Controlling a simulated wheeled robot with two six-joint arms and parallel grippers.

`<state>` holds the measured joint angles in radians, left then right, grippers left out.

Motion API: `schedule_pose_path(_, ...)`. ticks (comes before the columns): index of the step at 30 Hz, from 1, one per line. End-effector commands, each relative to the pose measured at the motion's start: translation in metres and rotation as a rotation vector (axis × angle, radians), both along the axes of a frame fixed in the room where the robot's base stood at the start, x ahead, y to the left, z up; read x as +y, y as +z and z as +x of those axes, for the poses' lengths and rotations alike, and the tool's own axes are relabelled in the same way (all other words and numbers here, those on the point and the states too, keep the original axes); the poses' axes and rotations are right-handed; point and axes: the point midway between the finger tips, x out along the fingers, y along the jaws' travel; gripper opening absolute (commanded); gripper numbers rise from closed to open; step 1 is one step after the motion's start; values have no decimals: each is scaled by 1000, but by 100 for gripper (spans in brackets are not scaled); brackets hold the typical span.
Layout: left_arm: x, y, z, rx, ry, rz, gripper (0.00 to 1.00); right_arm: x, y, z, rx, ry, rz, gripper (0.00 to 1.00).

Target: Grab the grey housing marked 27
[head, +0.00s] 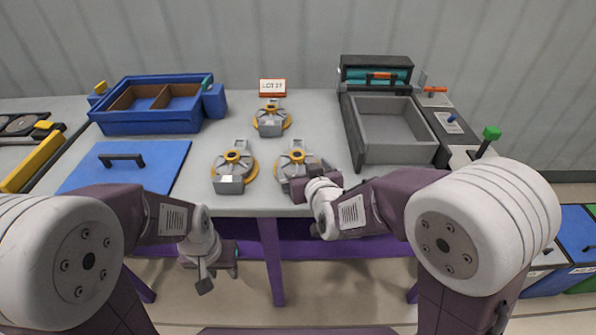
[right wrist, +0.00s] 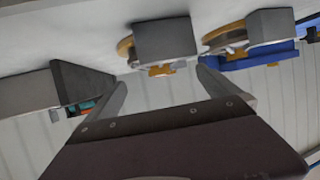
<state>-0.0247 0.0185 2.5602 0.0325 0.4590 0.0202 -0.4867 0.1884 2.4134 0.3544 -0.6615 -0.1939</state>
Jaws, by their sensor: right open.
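Three grey housings with orange rings lie on the table in the head view: one at the back (head: 270,123), one at front left (head: 232,168) and one at front right (head: 292,168). Any number on them is too small to read. My right gripper (head: 310,187) is at the front-right housing, partly covering it; whether they touch is unclear. In the right wrist view this gripper (right wrist: 162,92) is open and empty, with a grey housing (right wrist: 166,40) beyond its fingertips. My left gripper (head: 218,277) hangs low before the table's front edge; its jaw opening is unclear.
A sign reading LOT 27 (head: 272,87) stands behind the back housing. A grey tray (head: 398,155) is right, before a dark box with teal inside (head: 376,62). A green-knobbed lever (head: 490,135) stands far right.

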Motion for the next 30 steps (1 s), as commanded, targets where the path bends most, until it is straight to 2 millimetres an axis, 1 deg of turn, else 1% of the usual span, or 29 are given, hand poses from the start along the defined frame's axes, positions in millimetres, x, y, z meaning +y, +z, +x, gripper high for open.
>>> schedule_pose_path(1,0,-3,0,0,0,0,36,2,-6,8,3,-1,-1,100)
schedule_pose_path(4,0,-4,0,0,0,0,36,4,-12,21,4,-2,-1,100)
schedule_pose_path(11,0,-5,0,0,0,0,36,7,-16,33,2,-1,-1,100)
schedule_pose_path(15,0,-9,0,0,0,0,36,11,-29,57,3,-3,-2,100)
schedule_pose_path(18,0,-9,0,0,0,0,36,15,-33,69,3,-1,-1,100)
schedule_pose_path(21,0,-9,0,0,0,0,36,17,-35,73,3,0,-1,100)
schedule_pose_path(26,0,-9,0,0,0,0,36,17,-34,73,2,0,0,100)
schedule_pose_path(29,0,-9,0,0,0,0,36,17,-34,73,2,0,-1,75)
schedule_pose_path(30,0,-9,0,0,0,0,36,17,-34,73,2,0,-1,64)
